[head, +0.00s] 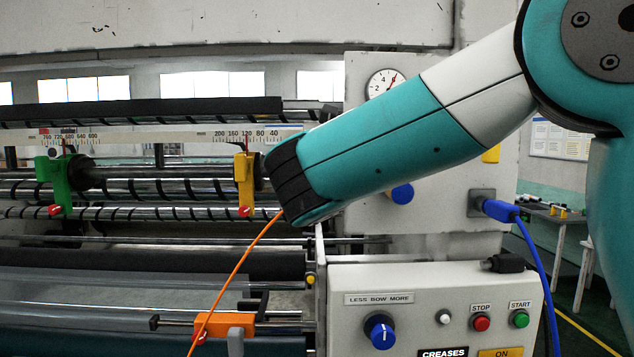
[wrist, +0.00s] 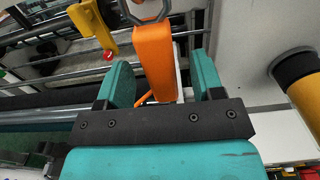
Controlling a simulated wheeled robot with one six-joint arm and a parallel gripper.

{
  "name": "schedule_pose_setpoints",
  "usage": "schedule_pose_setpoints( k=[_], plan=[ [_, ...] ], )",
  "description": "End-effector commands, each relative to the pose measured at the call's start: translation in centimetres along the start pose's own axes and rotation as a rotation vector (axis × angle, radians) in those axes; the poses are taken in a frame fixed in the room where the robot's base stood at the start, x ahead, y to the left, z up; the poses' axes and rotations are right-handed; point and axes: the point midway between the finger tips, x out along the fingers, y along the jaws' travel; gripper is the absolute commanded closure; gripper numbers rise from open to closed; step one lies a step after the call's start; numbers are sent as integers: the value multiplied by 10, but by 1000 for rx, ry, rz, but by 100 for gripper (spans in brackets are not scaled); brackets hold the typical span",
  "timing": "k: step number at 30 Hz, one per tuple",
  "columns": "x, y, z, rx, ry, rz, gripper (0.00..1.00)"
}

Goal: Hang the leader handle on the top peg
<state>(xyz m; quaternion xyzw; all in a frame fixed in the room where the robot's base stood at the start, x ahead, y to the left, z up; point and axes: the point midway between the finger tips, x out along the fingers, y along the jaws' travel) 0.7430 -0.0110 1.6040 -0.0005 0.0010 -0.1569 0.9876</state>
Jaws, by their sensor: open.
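The leader handle, an orange bar (wrist: 154,58), stands between the two teal fingers of my gripper (wrist: 163,78) in the wrist view. The fingers are open, with a gap visible on each side of the bar. A grey angular loop (wrist: 146,14) shows at the bar's far end, cut by the top edge of the picture. Whether it sits on a peg cannot be told. In the head view an orange cord (head: 243,260) runs from behind my wrist down to the lower left. The handle, my fingers and the top peg are hidden there behind my arm.
A yellow clamp (head: 243,180) and a green clamp (head: 55,183) sit on the rails left of my wrist. An orange block (head: 235,321) is on a lower rail. The control panel (head: 400,282) stands below my arm. A blue plug (head: 500,211) with its cable is at right.

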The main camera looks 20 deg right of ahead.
Motion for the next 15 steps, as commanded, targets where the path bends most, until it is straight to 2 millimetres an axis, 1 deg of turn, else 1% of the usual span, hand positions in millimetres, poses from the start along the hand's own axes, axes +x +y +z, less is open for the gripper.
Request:
schedule_pose_setpoints(
  k=[1,5,7,12,15],
  plan=[
    [-8,1,-4,2,-1,5,39],
    [-37,2,-6,3,-1,8,39],
    [-56,1,-8,4,0,8,39],
    [-100,2,-6,3,0,10,39],
    [-123,2,-6,2,2,9,39]
  ],
)
